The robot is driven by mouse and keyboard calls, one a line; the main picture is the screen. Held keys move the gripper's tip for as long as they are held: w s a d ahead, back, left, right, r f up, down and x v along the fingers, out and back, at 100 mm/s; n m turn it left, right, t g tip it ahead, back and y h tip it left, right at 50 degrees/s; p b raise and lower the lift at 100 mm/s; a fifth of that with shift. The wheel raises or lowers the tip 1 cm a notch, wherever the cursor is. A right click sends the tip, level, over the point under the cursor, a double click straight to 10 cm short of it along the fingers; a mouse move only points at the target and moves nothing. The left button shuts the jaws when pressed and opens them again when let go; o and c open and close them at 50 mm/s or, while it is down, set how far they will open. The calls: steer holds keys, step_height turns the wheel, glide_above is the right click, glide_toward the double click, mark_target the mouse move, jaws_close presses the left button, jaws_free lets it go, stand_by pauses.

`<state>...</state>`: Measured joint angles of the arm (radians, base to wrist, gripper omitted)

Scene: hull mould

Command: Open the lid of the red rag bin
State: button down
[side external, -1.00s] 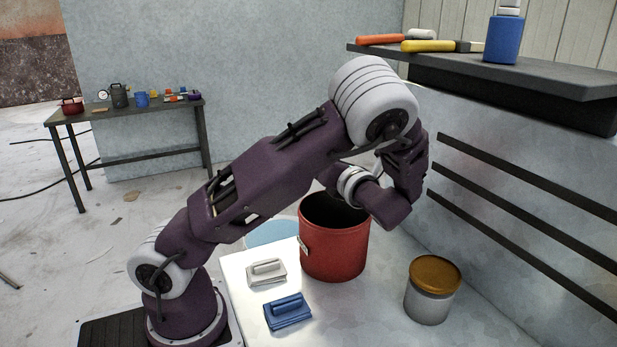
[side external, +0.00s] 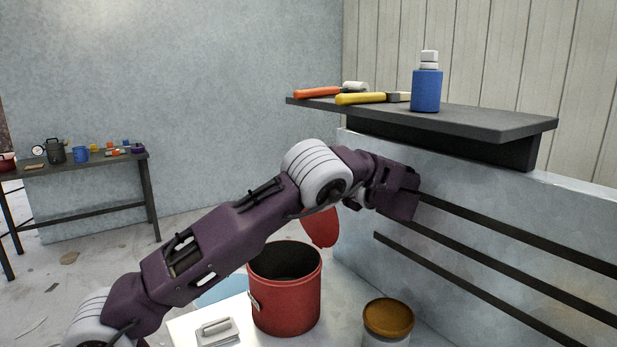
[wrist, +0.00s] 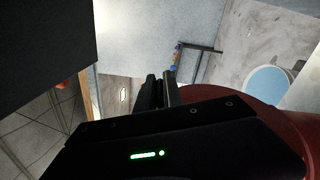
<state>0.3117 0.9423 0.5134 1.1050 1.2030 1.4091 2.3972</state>
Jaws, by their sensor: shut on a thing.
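The red rag bin (side external: 287,305) stands on the pale worktop with its dark mouth uncovered. Its red lid (side external: 320,228) is raised and tilted steeply above the bin's far right side, partly hidden by my arm. In the wrist view, a broad red surface (wrist: 290,125) that looks like the lid lies beyond my gripper. My gripper (wrist: 158,90) has its two dark fingers close together there, shut on part of the lid. The exact grip is hidden. In the side external view my fingertips are hidden behind the wrist.
A dark shelf (side external: 470,119) with a blue bottle (side external: 427,90) and orange and yellow tools is above right. A jar with an orange-brown lid (side external: 389,317) stands right of the bin. The slotted wall is close to my wrist.

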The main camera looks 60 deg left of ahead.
steer(key=w, duration=0.1)
steer(key=w+f, duration=0.1)
steer(key=w, duration=0.1)
steer(key=shift+f, duration=0.1)
stand_by(0.5)
steer(key=c, duration=1.5)
jaws_free()
steer(key=shift+w, duration=0.1)
steer(key=d, duration=0.7)
